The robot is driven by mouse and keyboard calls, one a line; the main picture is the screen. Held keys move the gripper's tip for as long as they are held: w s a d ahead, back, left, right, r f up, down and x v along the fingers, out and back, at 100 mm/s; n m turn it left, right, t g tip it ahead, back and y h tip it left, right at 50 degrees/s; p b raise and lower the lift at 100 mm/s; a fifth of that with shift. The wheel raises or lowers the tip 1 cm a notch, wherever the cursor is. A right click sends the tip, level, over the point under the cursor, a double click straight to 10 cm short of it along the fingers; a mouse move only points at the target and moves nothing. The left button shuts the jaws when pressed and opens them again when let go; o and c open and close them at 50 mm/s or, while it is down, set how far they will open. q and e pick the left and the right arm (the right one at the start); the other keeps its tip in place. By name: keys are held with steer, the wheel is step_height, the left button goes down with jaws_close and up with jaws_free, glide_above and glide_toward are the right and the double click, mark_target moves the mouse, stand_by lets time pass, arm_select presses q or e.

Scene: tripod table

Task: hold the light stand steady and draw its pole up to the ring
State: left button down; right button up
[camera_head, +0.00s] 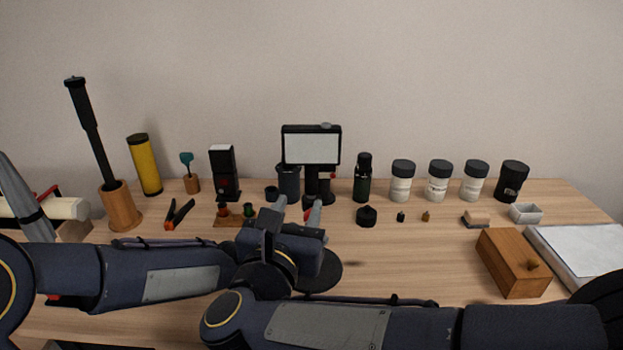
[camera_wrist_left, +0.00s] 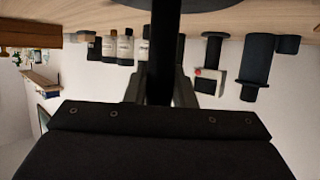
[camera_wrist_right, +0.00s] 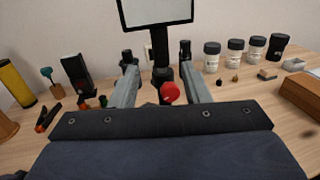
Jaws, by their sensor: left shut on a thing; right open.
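The light stand has a pale lamp panel (camera_head: 311,145) on a dark upright pole, above a round black base (camera_head: 323,272). In the left wrist view, which is upside down, my left gripper (camera_wrist_left: 160,85) is shut on the dark pole (camera_wrist_left: 164,60) near the base. In the head view, my arms mostly hide that grip. My right gripper (camera_head: 296,208) is open higher up. In the right wrist view its fingers stand either side of the pole (camera_wrist_right: 160,48) and a red knob (camera_wrist_right: 169,92), with gaps. I cannot make out the ring.
Several white jars (camera_head: 402,182) and a black bottle (camera_head: 363,180) line the back. A wooden box (camera_head: 513,262) stands right, beside a white pad (camera_head: 585,250). A yellow cylinder (camera_head: 144,165) and a wooden holder (camera_head: 119,206) stand left.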

mark_target(310, 182)
steer(key=x, duration=1)
jaws_close()
